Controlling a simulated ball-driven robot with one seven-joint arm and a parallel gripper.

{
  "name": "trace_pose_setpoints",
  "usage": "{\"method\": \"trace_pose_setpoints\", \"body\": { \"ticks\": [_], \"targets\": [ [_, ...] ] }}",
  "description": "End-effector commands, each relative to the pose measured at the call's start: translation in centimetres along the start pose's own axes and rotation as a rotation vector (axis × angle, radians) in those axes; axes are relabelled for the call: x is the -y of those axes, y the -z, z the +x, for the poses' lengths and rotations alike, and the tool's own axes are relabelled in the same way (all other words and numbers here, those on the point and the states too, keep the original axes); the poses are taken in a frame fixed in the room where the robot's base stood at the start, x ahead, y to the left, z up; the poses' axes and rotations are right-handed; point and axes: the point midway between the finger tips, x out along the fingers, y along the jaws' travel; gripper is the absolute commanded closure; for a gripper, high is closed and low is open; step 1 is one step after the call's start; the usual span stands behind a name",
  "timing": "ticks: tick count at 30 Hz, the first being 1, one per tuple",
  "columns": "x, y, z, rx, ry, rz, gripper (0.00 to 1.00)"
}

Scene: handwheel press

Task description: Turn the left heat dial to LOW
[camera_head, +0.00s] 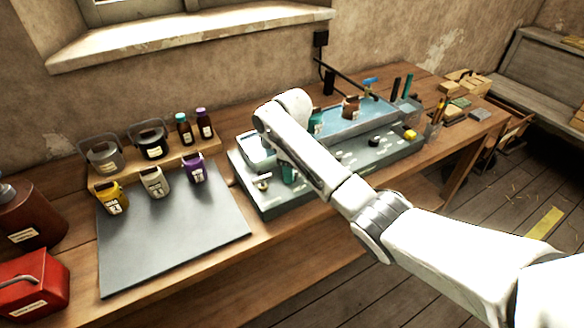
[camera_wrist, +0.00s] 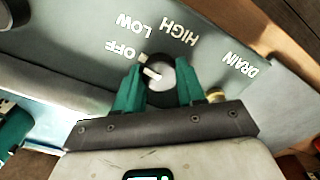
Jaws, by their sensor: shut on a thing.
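The left heat dial (camera_wrist: 160,74), a round dark knob with a white pointer mark, sits between my gripper's teal fingers in the wrist view. My gripper (camera_wrist: 158,84) is shut on it, one finger on each side. The pointer faces up and left in the picture, toward the OFF lettering (camera_wrist: 125,50). The lettering LOW and HIGH, seen upside down, lies farther along the arc around the dial. In the head view my gripper (camera_head: 288,173) is mostly behind my arm, at the left part of the bench unit's front (camera_head: 310,190), and the dial is hidden.
A brass tap (camera_head: 263,182) stands near my gripper, close to the DRAIN lettering (camera_wrist: 240,64). Another dark dial (camera_head: 374,141) and a yellow knob (camera_head: 410,135) are farther right. A dark mat (camera_head: 170,245) and labelled pots lie left. My arm crosses the bench front.

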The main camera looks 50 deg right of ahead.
Motion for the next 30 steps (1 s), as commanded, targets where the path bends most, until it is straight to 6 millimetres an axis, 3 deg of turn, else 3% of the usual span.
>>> {"method": "trace_pose_setpoints", "body": {
  "ticks": [18, 30],
  "targets": [
    [0.10, 0.09, -0.18, 0.000, 0.001, 0.486, 0.91],
    [-0.01, 0.08, -0.10, -0.002, -0.001, 0.636, 0.91]
  ]
}}
